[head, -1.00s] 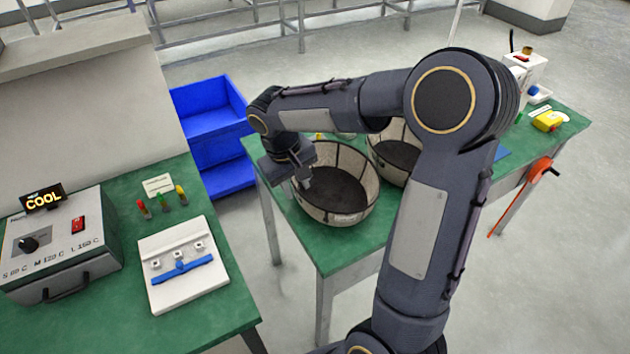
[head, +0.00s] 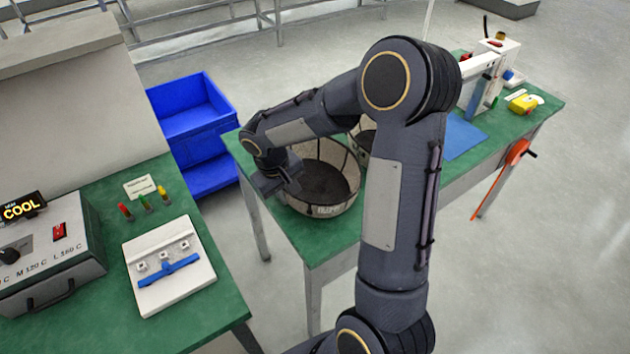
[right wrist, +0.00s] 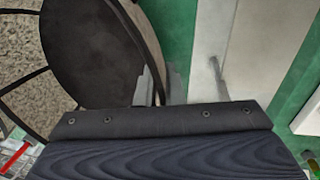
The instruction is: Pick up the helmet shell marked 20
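I see no helmet shell with a readable 20 in either view. A round beige basket (head: 338,205) with dark ribs and a dark floor stands on the right green table, with lettering on its front too small to read. A second basket (head: 363,133) stands behind it, mostly hidden by my right arm. My right gripper (head: 284,189) points down at the near basket's left side. In the right wrist view its two fingers (right wrist: 182,82) are apart with nothing held between them. The left finger overlaps the dark round basket floor (right wrist: 95,50). My left gripper is out of view.
The left green table (head: 195,325) holds a heater box (head: 60,270) showing COOL, a white plate with a blue bar (head: 170,265), and small coloured pegs (head: 144,202). A blue bin (head: 195,110) stands behind. A yellow tool (head: 525,102) lies at the right table's far end.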

